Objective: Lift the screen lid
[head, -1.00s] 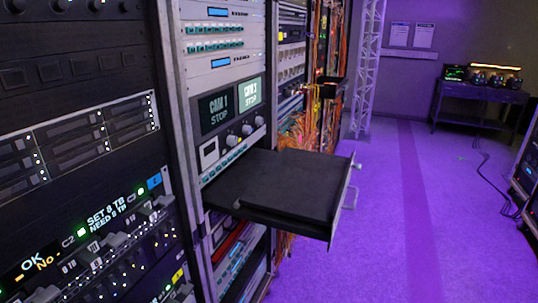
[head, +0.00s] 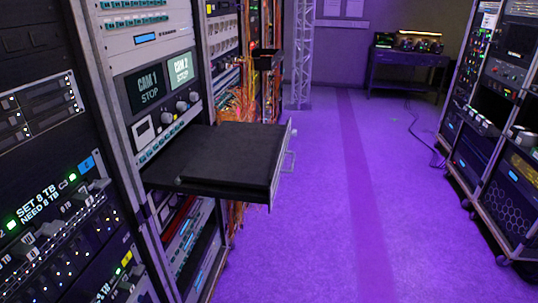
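A flat dark screen lid (head: 225,155) lies closed on a shallow drawer (head: 262,195) pulled out from the rack in the head view. The drawer's front panel faces right and carries a light metal handle (head: 289,161). The lid lies level, with a small knob-like spot near its left front corner. The drawer sits below the panel with the CAM 1 screen (head: 149,88) and the CAM 2 screen (head: 180,69). My gripper is not in view.
Racks line the left side, with loose orange cables (head: 240,100) behind the drawer. Another rack (head: 500,130) stands at the right. A truss post (head: 301,50) and a dark table (head: 405,70) are at the back. The purple floor between is clear, except for a thin cable near the right rack.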

